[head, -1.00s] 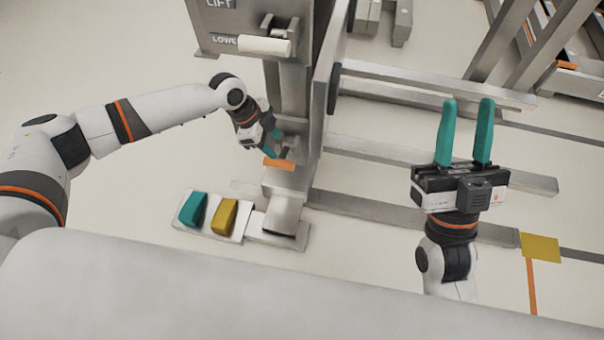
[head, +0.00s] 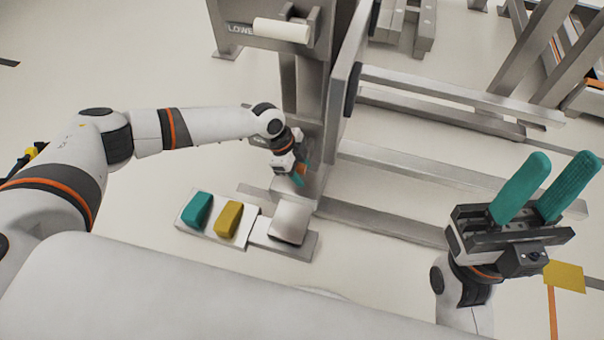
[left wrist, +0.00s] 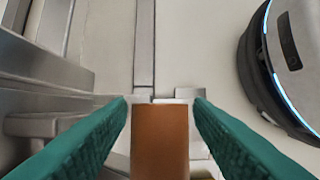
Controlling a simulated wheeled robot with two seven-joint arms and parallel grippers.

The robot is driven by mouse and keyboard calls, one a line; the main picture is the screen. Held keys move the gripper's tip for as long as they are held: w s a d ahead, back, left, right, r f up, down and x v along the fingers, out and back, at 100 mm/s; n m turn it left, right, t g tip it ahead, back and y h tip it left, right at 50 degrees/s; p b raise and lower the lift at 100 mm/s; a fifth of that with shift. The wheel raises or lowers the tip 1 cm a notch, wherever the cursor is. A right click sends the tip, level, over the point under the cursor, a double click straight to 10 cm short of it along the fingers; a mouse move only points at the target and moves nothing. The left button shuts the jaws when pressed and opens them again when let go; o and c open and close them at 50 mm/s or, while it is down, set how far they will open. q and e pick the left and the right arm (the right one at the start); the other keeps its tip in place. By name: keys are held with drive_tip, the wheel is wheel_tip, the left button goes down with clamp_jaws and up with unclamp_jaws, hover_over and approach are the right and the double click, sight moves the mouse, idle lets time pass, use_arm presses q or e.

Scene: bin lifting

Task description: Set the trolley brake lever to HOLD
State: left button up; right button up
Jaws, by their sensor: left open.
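The brake lever's orange grip (left wrist: 160,140) shows in the left wrist view as an upright block between my left gripper's two teal fingers, with a gap on each side. My left gripper (left wrist: 162,100) is open around it. In the head view my left gripper (head: 300,179) is low beside the trolley's grey column and hides most of the lever. I cannot see a HOLD mark or tell the lever's setting. My right gripper (head: 566,160) is at the right with its two teal fingers apart, empty and away from the lever.
A teal pedal (head: 196,210) and a yellow pedal (head: 229,219) sit on a white plate left of the column's foot. A panel with a white handle (head: 282,31) and the word LOWER stands above. Grey rails (head: 440,98) run rightward.

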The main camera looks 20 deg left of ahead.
use_arm(q)
drive_tip(key=shift+d+f, duration=0.15)
drive_tip(key=shift+f, duration=0.25)
drive_tip(key=shift+c, duration=0.2)
clamp_jaws()
